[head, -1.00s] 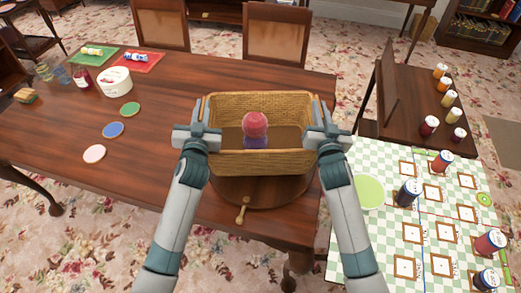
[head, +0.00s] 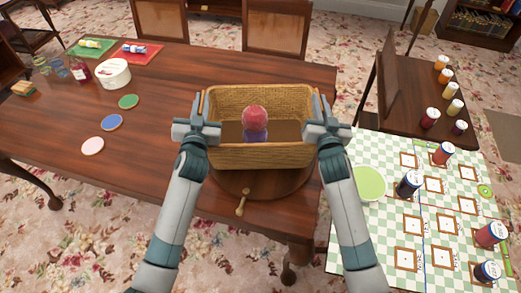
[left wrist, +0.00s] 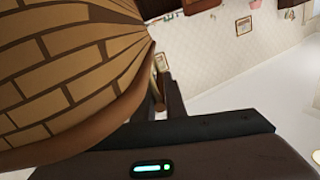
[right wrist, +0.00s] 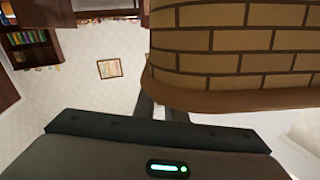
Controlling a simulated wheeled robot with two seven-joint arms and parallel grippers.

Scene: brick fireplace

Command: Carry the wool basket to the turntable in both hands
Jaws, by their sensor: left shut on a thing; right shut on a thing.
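The wool basket (head: 262,157) is a tan woven rectangular basket, upright, with a red ball of wool (head: 255,119) above a purple one (head: 256,137) inside. My left gripper (head: 203,126) is shut on its left end and my right gripper (head: 320,126) on its right end. Its wall fills much of the left wrist view (left wrist: 60,70) and also shows in the right wrist view (right wrist: 240,50). The round brown wooden turntable (head: 262,195) lies directly below the basket, mostly hidden. I cannot tell whether the basket's bottom touches it.
A small wooden peg-like handle (head: 243,202) is at the turntable's front edge. Coasters (head: 112,122) and a white tub (head: 115,74) stand at the table's left. A checkered surface (head: 400,235) with jars and a green disc (head: 369,183) is at the right, close to my right arm.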

